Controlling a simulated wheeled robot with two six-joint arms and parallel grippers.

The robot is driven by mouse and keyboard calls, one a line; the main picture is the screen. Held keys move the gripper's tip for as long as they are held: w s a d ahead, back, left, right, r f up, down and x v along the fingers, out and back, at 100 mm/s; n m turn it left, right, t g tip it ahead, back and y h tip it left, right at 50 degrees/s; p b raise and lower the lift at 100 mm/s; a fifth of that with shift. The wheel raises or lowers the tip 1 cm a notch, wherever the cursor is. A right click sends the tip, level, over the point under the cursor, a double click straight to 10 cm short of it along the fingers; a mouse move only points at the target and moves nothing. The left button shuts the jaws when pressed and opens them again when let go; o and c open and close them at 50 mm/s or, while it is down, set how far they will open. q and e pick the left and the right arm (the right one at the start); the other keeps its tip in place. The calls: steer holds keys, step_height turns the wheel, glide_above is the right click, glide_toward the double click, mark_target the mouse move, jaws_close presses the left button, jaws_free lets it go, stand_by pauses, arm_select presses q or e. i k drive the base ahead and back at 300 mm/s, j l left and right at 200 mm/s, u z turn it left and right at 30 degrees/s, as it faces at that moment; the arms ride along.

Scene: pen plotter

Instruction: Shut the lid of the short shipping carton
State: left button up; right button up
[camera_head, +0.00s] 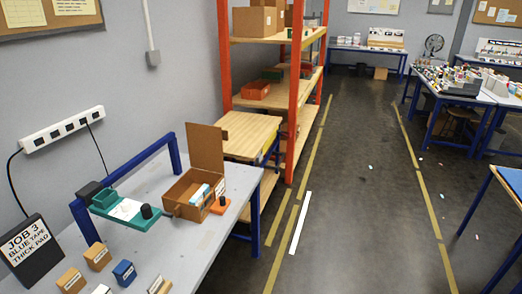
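The short brown shipping carton (184,209) stands on the grey worktable near its far end. Its lid (206,147) is open and stands roughly upright at the carton's far side. White and pale blue contents (200,194) show inside the carton. Neither of my grippers is in view.
A green plotter (125,210) with a white sheet stands left of the carton, close to it. An orange item with a black knob (220,206) sits at the carton's right. Small tan (98,257) and blue (124,272) blocks lie at the front. An orange-post shelf (294,100) stands behind.

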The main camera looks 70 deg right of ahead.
mark_target(204, 145)
steer(key=z, duration=2.25)
